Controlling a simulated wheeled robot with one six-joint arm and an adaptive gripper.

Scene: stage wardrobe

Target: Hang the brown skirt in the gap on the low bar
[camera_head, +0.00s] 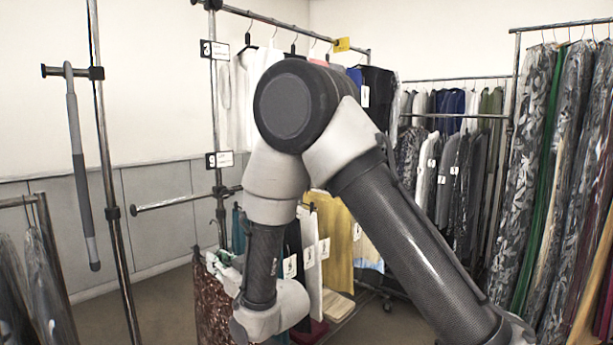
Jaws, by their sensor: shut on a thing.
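The brown skirt (214,305), mottled and shiny, hangs at the lower centre and runs out of the bottom of the picture. My gripper (221,264) is at its top edge, shut on it or its hanger; the exact grip is small and partly hidden. Past the post, teal, black, white and yellow garments (338,240) hang low, with white tags. My arm covers much of the bar there, so I cannot see the gap clearly. The skirt hangs in front of and below the bar.
An upper bar (262,17) tagged 3 holds garments above. A post with a hooked pole (78,150) stands left. Dark garments hang at the left edge (45,285). Full racks stand right, with long patterned clothes (530,160). Some floor shows at lower left.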

